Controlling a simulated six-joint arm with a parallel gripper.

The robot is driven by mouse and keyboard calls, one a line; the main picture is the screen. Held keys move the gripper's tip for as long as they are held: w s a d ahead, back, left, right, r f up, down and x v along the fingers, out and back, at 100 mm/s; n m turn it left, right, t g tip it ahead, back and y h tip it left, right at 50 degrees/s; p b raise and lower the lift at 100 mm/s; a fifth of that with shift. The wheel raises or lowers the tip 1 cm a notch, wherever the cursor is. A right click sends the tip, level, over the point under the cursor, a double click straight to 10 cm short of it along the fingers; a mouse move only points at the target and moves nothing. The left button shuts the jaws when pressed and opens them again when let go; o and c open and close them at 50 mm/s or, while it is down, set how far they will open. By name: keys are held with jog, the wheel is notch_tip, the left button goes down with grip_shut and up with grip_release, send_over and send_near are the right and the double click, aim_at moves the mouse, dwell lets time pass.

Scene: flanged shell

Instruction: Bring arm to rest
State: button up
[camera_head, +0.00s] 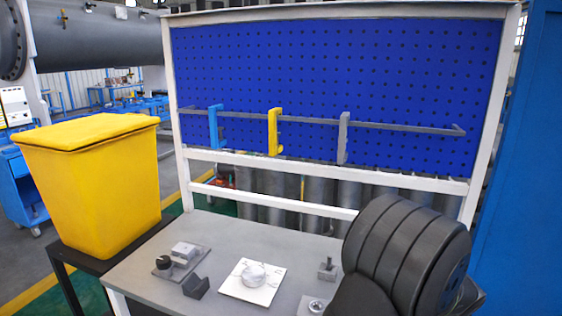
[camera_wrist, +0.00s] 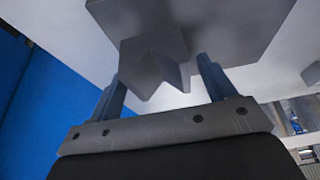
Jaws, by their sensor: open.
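My gripper (camera_wrist: 161,68) shows in the wrist view with its two blue-grey fingers spread apart. A grey block with a V-shaped notch (camera_wrist: 150,62) appears between the fingertips, in front of a grey plate (camera_wrist: 235,25). I see no finger touching the block, and I cannot tell how far off it is. In the head view my black arm fills the lower right and my fingers are hidden. On the grey table (camera_head: 225,236), a round silver part (camera_head: 253,274) sits on a white plate (camera_head: 236,288) left of the arm.
A dark notched block (camera_head: 196,286) and a base with a black knob and silver block (camera_head: 180,260) stand on the table's left. A small pinned block (camera_head: 327,268) is near my arm. A yellow bin (camera_head: 95,185) stands left. A blue pegboard (camera_head: 340,80) rises behind.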

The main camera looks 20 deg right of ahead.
notch_tip(320, 180, up, 4)
jog(key=shift+f, duration=0.1)
jog(key=s+a+r, duration=0.3)
jog(key=s+r, duration=0.4)
jog(key=s, duration=0.4)
jog(key=w+a+f, duration=0.2)
jog(key=w+a, duration=0.1)
jog(key=w, duration=0.9)
jog(key=w+a+f, duration=0.3)
jog(key=w, duration=0.9)
jog(key=shift+a, duration=0.2)
